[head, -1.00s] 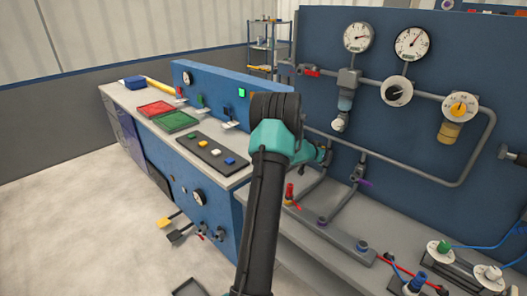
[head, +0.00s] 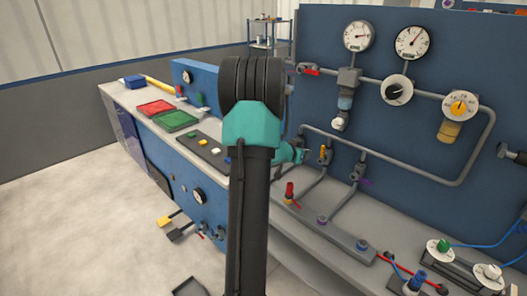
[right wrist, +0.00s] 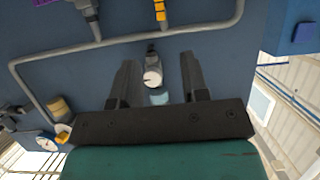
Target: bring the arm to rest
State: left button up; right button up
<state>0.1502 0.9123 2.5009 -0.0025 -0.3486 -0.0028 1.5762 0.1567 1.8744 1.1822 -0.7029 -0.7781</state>
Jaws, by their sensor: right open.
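My right arm rises from the bottom middle of the head view, with its dark, ribbed elbow large and close to the camera. Its teal wrist end shows behind the elbow, and the right gripper (head: 305,156) is small and partly hidden there, in front of the blue pipe panel. Beyond the fingers are the grey pipe and a small white-faced fitting (right wrist: 152,78). My left gripper is not in view.
A blue panel (head: 420,150) with gauges and grey pipes stands at right. A bench with red (head: 156,107) and green (head: 175,120) trays runs along the left. Floor at far left is clear.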

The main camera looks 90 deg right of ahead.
jog(key=shift+w, duration=0.1)
dwell(0.4)
jog(key=w+a+f+n+t+y, duration=0.1)
jog(key=w+a+f+n+t, duration=0.25)
jog(key=w+f, duration=0.65)
jog(key=w+a+f+n+t+y, duration=0.1)
jog(key=w+a+f+n+t, duration=0.3)
jog(key=w, duration=0.9)
jog(key=w+a+f+n+t, duration=0.35)
jog(key=w+f, duration=0.55)
jog(key=w, duration=0.3)
jog(key=w+a+f+n+t+y, duration=0.1)
jog(key=w+a+f+n+y, duration=0.3)
jog(key=a, duration=0.6)
jog(key=w+a+f+n+y, duration=0.1)
jog(key=w+a+f, duration=0.1)
jog(key=w+a, duration=0.55)
jog(key=w+a+f+n+t+y, duration=0.1)
jog(key=w+a+f+n+y, duration=0.2)
jog(key=a, duration=0.8)
jog(key=s+a+f+n+g+y, duration=0.1)
jog(key=a+n+y, duration=0.1)
jog(key=a, duration=0.8)
jog(key=s+a+f+n+g+y, duration=0.1)
jog(key=a+f+n+g+y, duration=0.1)
jog(key=a, duration=0.9)
jog(key=shift+s+a+n, duration=0.25)
jog(key=shift+s+n, duration=0.1)
jog(key=shift+n, duration=0.25)
